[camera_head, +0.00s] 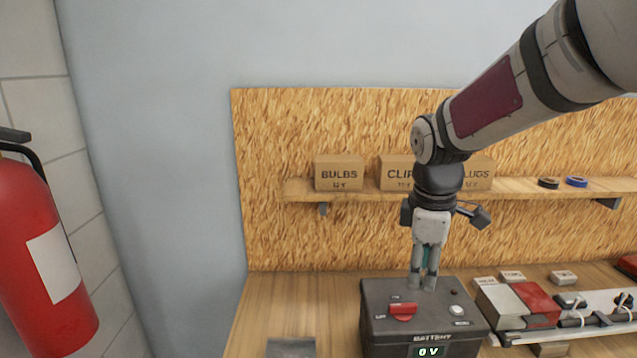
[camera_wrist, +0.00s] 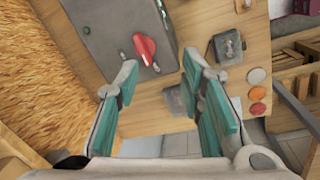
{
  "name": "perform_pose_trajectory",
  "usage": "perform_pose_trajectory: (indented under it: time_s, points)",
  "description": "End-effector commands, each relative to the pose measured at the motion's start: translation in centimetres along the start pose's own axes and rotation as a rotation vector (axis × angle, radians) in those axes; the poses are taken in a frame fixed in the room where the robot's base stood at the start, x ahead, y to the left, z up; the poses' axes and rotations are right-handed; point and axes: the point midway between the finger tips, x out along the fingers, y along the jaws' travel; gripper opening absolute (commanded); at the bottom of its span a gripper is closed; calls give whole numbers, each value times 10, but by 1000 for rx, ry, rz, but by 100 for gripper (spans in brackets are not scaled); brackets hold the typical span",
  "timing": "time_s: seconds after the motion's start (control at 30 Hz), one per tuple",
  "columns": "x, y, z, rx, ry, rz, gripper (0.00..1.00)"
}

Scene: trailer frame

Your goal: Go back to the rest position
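My gripper (camera_head: 422,284) points down over the back part of the dark battery box (camera_head: 375,340) in the head view. In the wrist view my gripper (camera_wrist: 159,70) has its two teal-padded fingers spread apart, with nothing held between them. The battery box (camera_wrist: 110,22) lies beyond the fingertips there, with its red switch (camera_wrist: 145,47) showing. In the head view the red switch (camera_head: 403,311) is on the box top, left of the fingers, and the display (camera_head: 429,352) reads 0 V. I cannot tell whether a fingertip touches the box.
A shelf (camera_head: 345,197) with cardboard boxes (camera_head: 339,173) and tape rolls runs behind my arm. A fire extinguisher (camera_head: 40,260) is at far left.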

Motion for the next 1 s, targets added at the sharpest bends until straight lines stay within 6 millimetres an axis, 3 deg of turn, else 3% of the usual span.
perform_pose_trajectory:
  time_s: [0.2, 0.4, 0.7, 1.0]
  points:
    - [-46, -44, 22, 335, 38, 102, 35]
    - [-70, -90, 43, 649, 125, 163, 35]
    - [-76, -150, 66, 1058, 302, 173, 35]
    - [-73, -168, 72, 1190, 365, 153, 35]
